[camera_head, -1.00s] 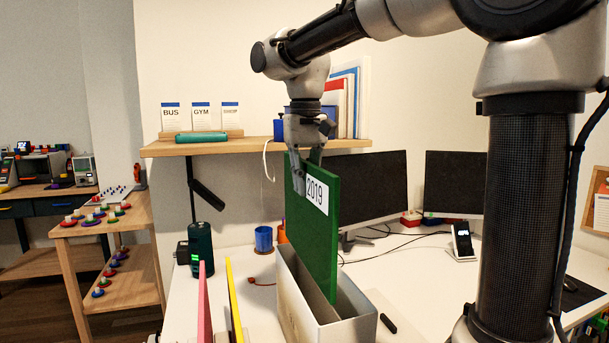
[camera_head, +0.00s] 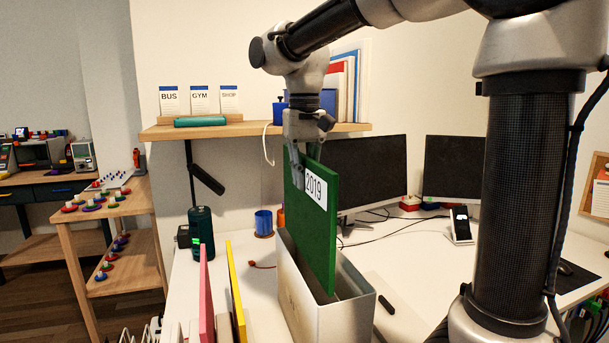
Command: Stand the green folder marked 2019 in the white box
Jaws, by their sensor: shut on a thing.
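The green folder (camera_head: 312,232) with a white 2019 label (camera_head: 316,188) is upright, slightly turned to the camera. My gripper (camera_head: 304,155) is above it, shut on its top edge. The white box (camera_head: 318,312) stands on the white desk below. The folder's lower part is inside the box's open top, and the front wall hides part of its lower edge. I cannot tell whether the folder touches the box floor.
A pink folder (camera_head: 206,300) and a yellow folder (camera_head: 236,295) stand left of the box. A wooden shelf (camera_head: 250,130) is behind my gripper. Two monitors (camera_head: 365,172) stand behind right. A black pen-like item (camera_head: 385,304) lies right of the box.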

